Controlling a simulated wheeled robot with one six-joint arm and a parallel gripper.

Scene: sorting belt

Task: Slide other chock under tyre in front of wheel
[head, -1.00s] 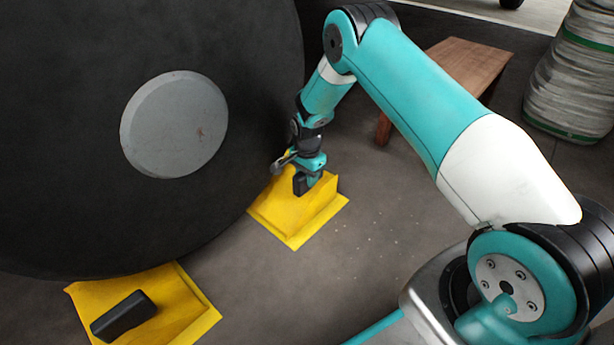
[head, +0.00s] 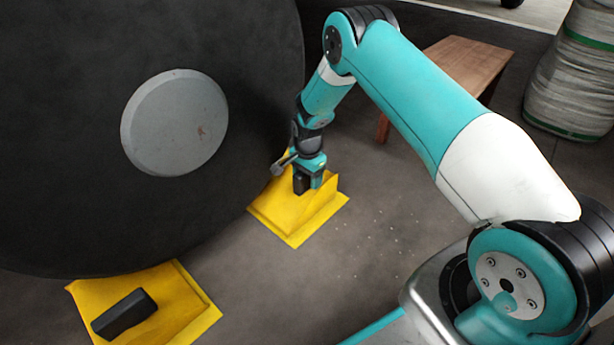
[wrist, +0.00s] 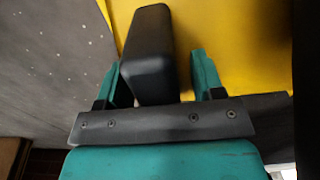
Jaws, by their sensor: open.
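The large dark tyre (head: 230,190) with its grey hub (head: 175,122) fills the left of the head view. One yellow chock (head: 300,218) sits on the floor against the tyre's right side. Another yellow chock (head: 185,300) with a black handle (head: 124,314) lies at the tyre's lower edge. My gripper (head: 308,184) is down at the right-hand chock. In the wrist view, my gripper (wrist: 160,85) is open, with its teal fingers on either side of that chock's black handle (wrist: 149,55). The chock's yellow face (wrist: 235,45) is behind. Finger contact with the handle is unclear.
A wooden bench (head: 465,65) stands behind my arm. A grey stack with green bands (head: 575,75) stands at the far right. The grey floor (head: 390,235) right of the near chock is clear apart from small pale specks.

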